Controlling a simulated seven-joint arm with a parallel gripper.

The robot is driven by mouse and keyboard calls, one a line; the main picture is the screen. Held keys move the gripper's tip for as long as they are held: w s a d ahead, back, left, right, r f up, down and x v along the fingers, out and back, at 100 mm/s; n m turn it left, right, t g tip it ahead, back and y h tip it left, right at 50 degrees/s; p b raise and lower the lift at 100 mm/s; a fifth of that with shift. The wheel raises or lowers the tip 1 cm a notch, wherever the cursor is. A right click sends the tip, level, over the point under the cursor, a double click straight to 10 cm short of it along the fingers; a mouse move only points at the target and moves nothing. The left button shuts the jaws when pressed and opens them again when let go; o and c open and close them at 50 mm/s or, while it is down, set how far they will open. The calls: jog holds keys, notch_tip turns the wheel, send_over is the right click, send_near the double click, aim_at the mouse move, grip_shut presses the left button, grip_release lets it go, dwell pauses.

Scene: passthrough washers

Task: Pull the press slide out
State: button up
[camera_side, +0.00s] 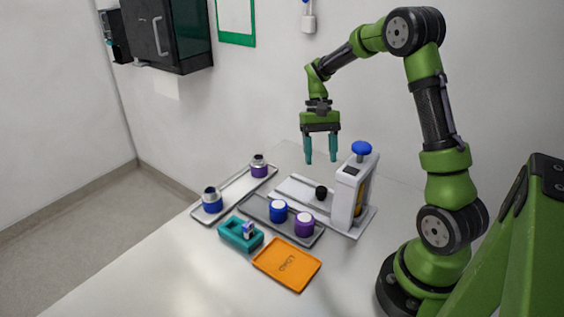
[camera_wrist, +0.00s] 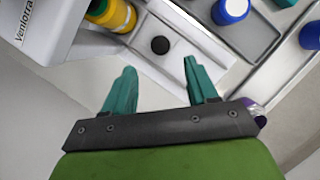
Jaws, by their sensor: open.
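The press (camera_side: 349,192) is a light grey upright housing with a blue knob (camera_side: 361,149) on top. A pale flat track (camera_side: 295,187) runs out from its left side. The slide's black round knob (camera_side: 321,192) stands on this track close to the housing; it also shows in the wrist view (camera_wrist: 160,45). How far the slide sits inside the housing is hard to tell. My gripper (camera_side: 321,161) points down above the knob, open and empty. In the wrist view its teal fingers (camera_wrist: 160,68) are spread, with the knob just beyond the gap between them.
A dark grey tray (camera_side: 257,211) with blue and purple capped jars lies in front of the track. A lighter tray (camera_side: 232,190) holds two more jars. A teal holder (camera_side: 227,236) and an orange LOAD tray (camera_side: 290,249) lie nearer. A yellow cylinder (camera_wrist: 117,15) is at the press.

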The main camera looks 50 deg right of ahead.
aim_at(322, 188)
jog(key=x, duration=0.8)
jog(key=shift+a+f, duration=0.1)
jog(key=shift+f, duration=0.15)
grip_shut()
